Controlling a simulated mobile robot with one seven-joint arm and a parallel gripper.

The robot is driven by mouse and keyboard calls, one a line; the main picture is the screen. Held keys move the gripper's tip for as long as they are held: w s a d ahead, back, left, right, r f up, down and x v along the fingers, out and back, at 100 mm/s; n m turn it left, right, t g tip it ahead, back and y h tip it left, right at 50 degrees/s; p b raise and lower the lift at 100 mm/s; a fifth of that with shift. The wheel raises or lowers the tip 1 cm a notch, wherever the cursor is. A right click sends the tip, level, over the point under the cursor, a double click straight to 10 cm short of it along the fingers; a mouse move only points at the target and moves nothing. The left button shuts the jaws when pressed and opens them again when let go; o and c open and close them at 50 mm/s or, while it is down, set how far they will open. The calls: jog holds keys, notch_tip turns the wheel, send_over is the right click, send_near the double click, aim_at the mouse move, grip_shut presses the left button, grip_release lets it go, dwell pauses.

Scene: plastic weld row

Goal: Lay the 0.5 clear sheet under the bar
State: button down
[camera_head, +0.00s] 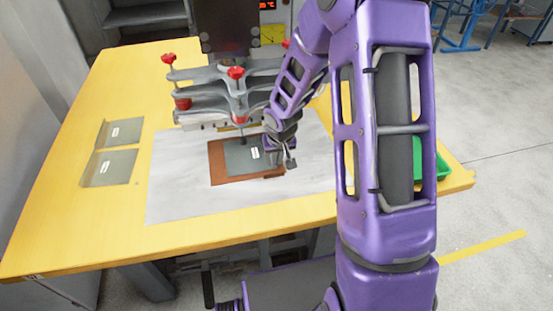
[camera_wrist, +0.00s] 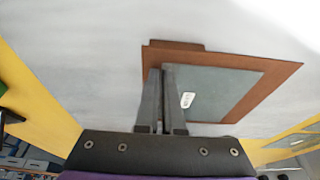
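A grey see-through sheet (camera_head: 238,159) with a small white label lies over a brown pad (camera_head: 216,174) in front of the press bar (camera_head: 205,124). The label is too small to read. The sheet also shows in the wrist view (camera_wrist: 215,90), over the brown pad (camera_wrist: 272,80). My gripper (camera_head: 287,160) is low at the sheet's right edge in the head view. In the wrist view my gripper's fingers (camera_wrist: 163,70) are close together with the sheet's edge at them. They look shut on that edge, though they hide the exact contact. The sheet's far edge reaches toward the bar.
Two similar labelled sheets (camera_head: 108,167) (camera_head: 120,132) lie at the table's left. The press has red knobs (camera_head: 235,73) and grey arms above the work area. A green tray (camera_head: 417,158) is at the right, partly behind my arm. The pale mat (camera_head: 180,200) is clear in front.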

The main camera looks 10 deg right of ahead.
jog(key=c, duration=1)
grip_release()
jog(key=shift+o, duration=0.2)
jog(key=shift+r, duration=0.1)
jog(key=shift+r+p, duration=1.25)
jog(key=shift+r, duration=0.25)
jog(key=shift+s+r+b, duration=0.2)
jog(key=shift+s, duration=1.15)
jog(key=shift+s+r+b, duration=0.2)
jog(key=shift+s, duration=1.15)
jog(key=shift+s+r+b, duration=0.2)
jog(key=shift+s, duration=1.15)
